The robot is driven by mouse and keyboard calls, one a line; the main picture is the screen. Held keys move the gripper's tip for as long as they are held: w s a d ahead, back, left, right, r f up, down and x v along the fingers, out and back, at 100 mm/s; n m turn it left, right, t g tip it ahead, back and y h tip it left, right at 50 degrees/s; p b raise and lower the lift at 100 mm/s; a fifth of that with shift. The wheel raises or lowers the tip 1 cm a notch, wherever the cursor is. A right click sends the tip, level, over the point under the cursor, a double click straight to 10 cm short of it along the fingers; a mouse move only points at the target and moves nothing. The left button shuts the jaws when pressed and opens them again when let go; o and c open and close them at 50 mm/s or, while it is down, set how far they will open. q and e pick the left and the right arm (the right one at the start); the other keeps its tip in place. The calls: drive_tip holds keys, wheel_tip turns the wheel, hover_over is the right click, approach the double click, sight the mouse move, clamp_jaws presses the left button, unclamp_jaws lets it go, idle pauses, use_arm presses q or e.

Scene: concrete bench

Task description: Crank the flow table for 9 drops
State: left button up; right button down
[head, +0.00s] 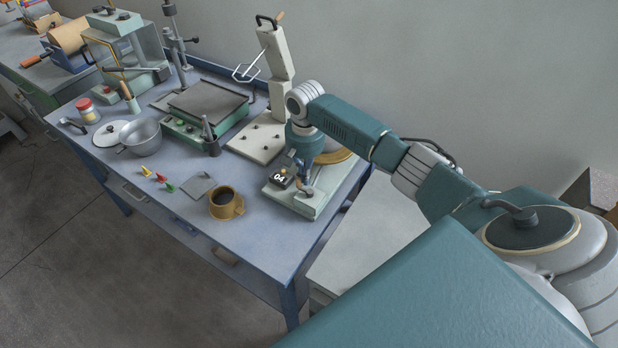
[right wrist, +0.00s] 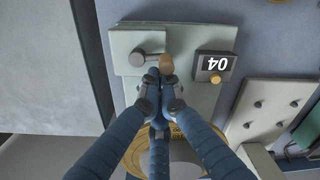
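The flow table has a pale green base (head: 318,203) at the right end of the bench, with a brass-coloured round top (head: 343,154) partly hidden behind my arm. Its counter (head: 280,178) reads 04; the counter also shows upside down in the right wrist view (right wrist: 216,66). The crank has a metal hub and a brown handle (right wrist: 166,63). My right gripper (right wrist: 161,82) has its fingers closed together around the handle's near end; it also shows in the head view (head: 306,183), reaching down over the base. My left gripper is out of view.
A mug of dark liquid (head: 222,204) stands left of the flow table, near a grey square plate (head: 197,186) and several small coloured pieces. A white stand (head: 262,138) with a lever is just behind. A pot (head: 143,138) stands farther left.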

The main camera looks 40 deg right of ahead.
drive_tip(key=shift+w+d+f, duration=0.2)
drive_tip(key=shift+f, duration=0.1)
drive_tip(key=shift+w+d+f, duration=0.1)
drive_tip(key=shift+d+f, duration=0.05)
drive_tip(key=shift+d, duration=0.15)
drive_tip(key=s, duration=0.1)
drive_tip(key=s+d, duration=0.2)
drive_tip(key=s, duration=0.1)
drive_tip(key=shift+s, duration=0.3)
drive_tip(key=shift+s+a, duration=0.15)
drive_tip(key=shift+s, duration=0.25)
drive_tip(key=c, duration=1.9)
unclamp_jaws()
drive_tip(key=shift+c, duration=0.2)
